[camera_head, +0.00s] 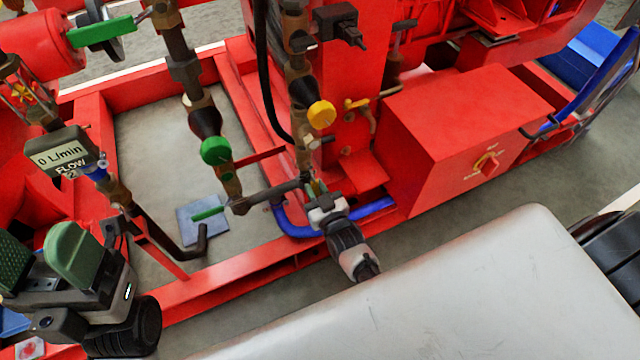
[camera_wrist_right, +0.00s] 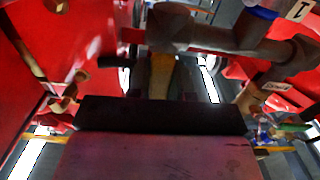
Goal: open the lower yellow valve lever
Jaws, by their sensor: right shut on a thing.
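The lower yellow valve lever (camera_head: 316,187) shows as a small yellow-green piece at the foot of the brown vertical pipe in the head view. My right gripper (camera_head: 322,202) is shut on it, and its jaws hide most of the lever. In the right wrist view a dull yellow strip of the lever (camera_wrist_right: 162,76) shows beyond the dark gripper edge, below a grey pipe. My left gripper (camera_head: 44,258) is at the lower left of the head view, its two green pads apart, with nothing seen between them.
A yellow round knob (camera_head: 321,114) and a green knob (camera_head: 215,150) sit on the pipes nearby. A green lever (camera_head: 208,213) is left of my right gripper. A blue hose (camera_head: 290,226) runs close by. A red box (camera_head: 465,130) stands to the right.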

